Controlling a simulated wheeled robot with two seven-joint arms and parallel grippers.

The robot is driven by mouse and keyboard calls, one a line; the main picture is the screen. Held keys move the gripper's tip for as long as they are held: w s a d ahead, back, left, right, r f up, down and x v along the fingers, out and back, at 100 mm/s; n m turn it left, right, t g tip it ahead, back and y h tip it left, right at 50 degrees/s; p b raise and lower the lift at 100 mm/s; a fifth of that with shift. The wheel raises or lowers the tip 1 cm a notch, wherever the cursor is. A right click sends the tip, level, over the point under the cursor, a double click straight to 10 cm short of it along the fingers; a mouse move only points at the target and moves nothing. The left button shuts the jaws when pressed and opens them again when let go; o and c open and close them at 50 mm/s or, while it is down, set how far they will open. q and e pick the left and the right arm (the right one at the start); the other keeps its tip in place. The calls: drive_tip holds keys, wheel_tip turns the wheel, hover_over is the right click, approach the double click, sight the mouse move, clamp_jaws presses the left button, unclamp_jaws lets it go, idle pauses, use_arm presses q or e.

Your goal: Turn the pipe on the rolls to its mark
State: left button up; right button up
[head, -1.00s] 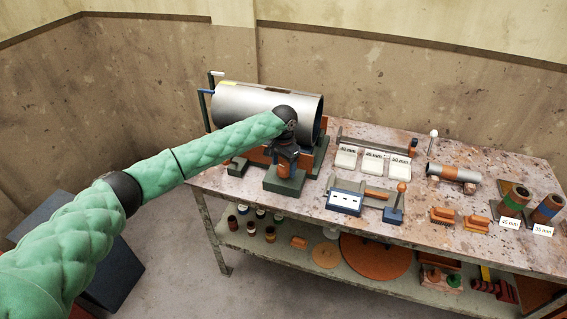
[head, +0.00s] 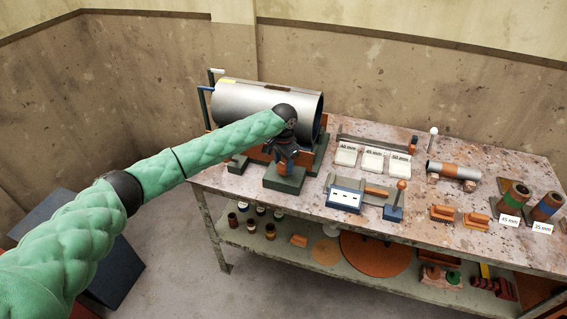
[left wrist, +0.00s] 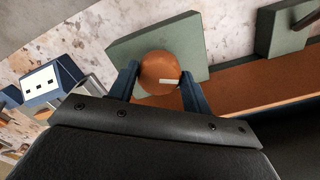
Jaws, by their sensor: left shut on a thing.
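The large grey pipe (head: 255,101) lies on its roll stand at the back left of the bench in the head view. A thin yellow patch (head: 228,81) and a dark brown strip (head: 277,89) show along its top. My left gripper (head: 285,160) is in front of the pipe, pointing down, shut on an orange round knob (head: 284,168) above a green block (head: 284,182). In the left wrist view the knob (left wrist: 158,70), with a white line on its face, sits between the two fingers. My left forearm hides part of the pipe's lower front. The right gripper is not in view.
The lower shelf holds jars and discs.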

use_arm(q)
drive_tip(key=m, duration=0.5)
drive_tip(key=shift+w+m, duration=0.1)
drive_tip(key=shift+m, duration=0.3)
drive_tip(key=m+b, duration=0.1)
drive_tip(key=m, duration=0.3)
drive_tip(key=shift+w+m, duration=0.1)
drive_tip(key=shift+m, duration=1)
drive_tip(key=shift+m+b, duration=0.3)
drive_tip(key=shift+m, duration=0.9)
drive_tip(key=shift+w+r+m, duration=0.1)
drive_tip(key=shift+m, duration=0.3)
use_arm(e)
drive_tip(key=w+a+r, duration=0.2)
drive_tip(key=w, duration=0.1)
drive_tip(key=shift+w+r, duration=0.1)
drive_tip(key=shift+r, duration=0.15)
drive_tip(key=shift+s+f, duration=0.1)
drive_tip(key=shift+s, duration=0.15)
